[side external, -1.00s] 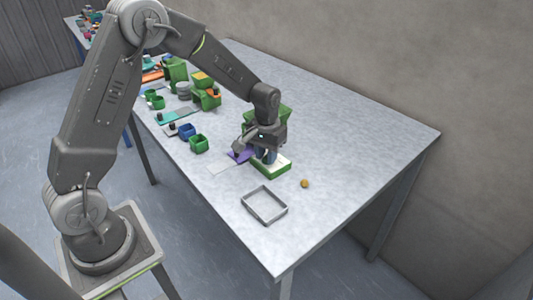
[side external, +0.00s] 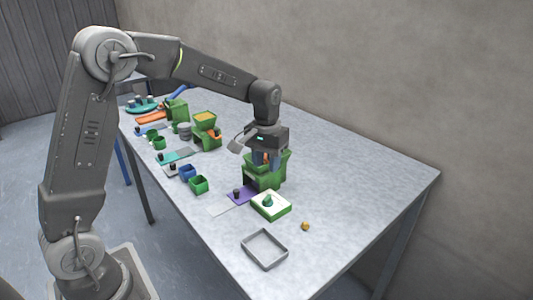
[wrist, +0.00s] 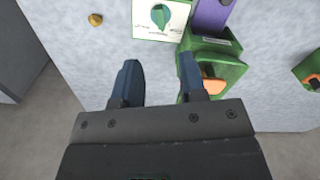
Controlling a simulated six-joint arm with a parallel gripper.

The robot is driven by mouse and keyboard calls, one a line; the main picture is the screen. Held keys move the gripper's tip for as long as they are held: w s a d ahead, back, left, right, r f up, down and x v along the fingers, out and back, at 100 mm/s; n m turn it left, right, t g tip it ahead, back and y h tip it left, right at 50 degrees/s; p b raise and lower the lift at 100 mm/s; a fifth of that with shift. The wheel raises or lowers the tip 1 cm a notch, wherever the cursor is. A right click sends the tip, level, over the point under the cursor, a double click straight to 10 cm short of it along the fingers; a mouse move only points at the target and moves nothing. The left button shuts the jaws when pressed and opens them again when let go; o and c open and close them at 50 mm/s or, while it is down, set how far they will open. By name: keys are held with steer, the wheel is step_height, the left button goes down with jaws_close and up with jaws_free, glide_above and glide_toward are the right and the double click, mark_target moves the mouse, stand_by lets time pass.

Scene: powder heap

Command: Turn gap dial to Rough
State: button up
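The gap dial is a teal-green pointed knob (side external: 268,201) on a white-topped plate with green sides (side external: 279,210). In the wrist view the knob (wrist: 160,15) shows at the top, its narrow end toward the bottom of the picture; the small labels on the white face (wrist: 142,30) cannot be read. My gripper (wrist: 158,76) is open and empty, with its two blue fingers apart. In the side view my gripper (side external: 266,160) is above and behind the dial, in front of the green machine (side external: 264,179), not touching the knob.
An empty grey tray (side external: 247,252) and a small yellow-brown lump (side external: 305,226) lie near the dial. A purple slide plate (side external: 240,195) is left of it. Blue (side external: 187,172) and green cups (side external: 199,185) stand further left. The table's right side is clear.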

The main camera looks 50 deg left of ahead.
step_height(320, 180, up, 2)
steer(key=shift+r, duration=0.2)
steer(key=t+y, duration=0.1)
steer(key=t, duration=0.3)
glide_toward(267, 197)
steer(key=x, duration=0.8)
steer(key=shift+w+f, duration=0.1)
steer(key=shift+f, duration=0.3)
jaws_close()
